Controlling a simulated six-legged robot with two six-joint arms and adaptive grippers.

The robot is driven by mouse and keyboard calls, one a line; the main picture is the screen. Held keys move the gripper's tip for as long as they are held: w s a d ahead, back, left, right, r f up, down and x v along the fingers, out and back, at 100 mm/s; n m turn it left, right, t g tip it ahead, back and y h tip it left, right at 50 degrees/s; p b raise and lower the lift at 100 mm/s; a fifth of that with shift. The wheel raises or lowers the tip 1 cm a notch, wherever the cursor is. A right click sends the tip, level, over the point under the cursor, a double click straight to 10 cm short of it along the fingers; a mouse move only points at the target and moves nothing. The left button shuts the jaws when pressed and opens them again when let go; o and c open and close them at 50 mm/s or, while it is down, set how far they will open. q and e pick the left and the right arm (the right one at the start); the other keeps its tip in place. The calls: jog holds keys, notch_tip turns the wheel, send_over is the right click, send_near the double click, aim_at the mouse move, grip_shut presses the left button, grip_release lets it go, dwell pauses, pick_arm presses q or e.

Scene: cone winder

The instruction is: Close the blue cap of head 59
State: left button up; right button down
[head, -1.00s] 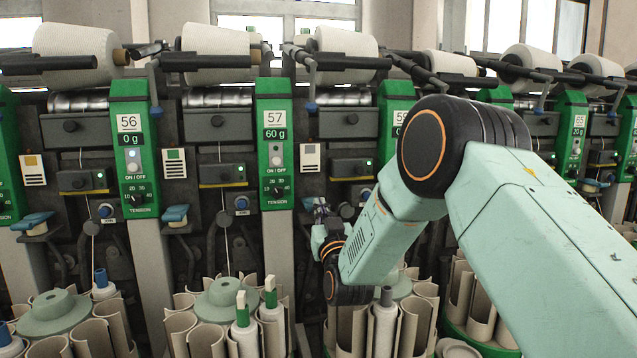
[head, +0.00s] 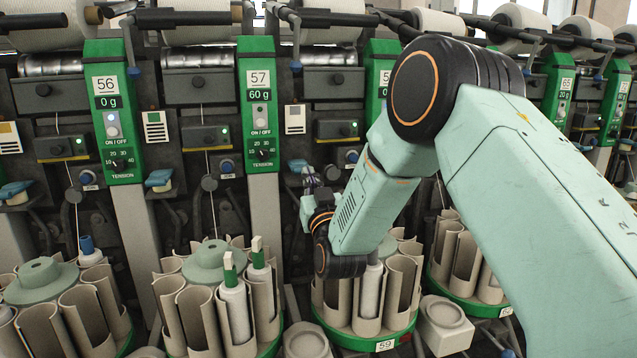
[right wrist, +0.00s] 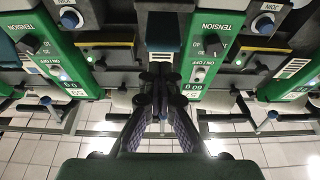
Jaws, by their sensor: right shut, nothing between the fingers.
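Head 59's green panel (head: 379,80) stands right of panel 57 (head: 259,100) and is largely hidden by my right arm. A small blue cap (head: 297,165) shows between these panels, just above my right gripper (head: 311,178). Whether the cap is open or closed cannot be told at this size. In the right wrist view, which is upside down, my right gripper (right wrist: 160,76) is shut and empty. Its tips are close to a dark blue-teal piece (right wrist: 163,28), probably the cap. Contact cannot be told. My left gripper is not in view.
Below is a bobbin magazine (head: 385,345) labelled 59, with beige tubes and a white bobbin. Another magazine (head: 212,255) stands to its left. Heads 56 and 57 stand to the left, with a blue cap (head: 158,178) between their panels. Yarn cones (head: 200,8) line the top.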

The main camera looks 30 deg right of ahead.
jog(key=s+a, duration=0.2)
jog(key=s, duration=0.8)
jog(key=shift+a+r, duration=0.25)
jog(key=shift+a, duration=0.05)
jog(key=shift+f, duration=0.1)
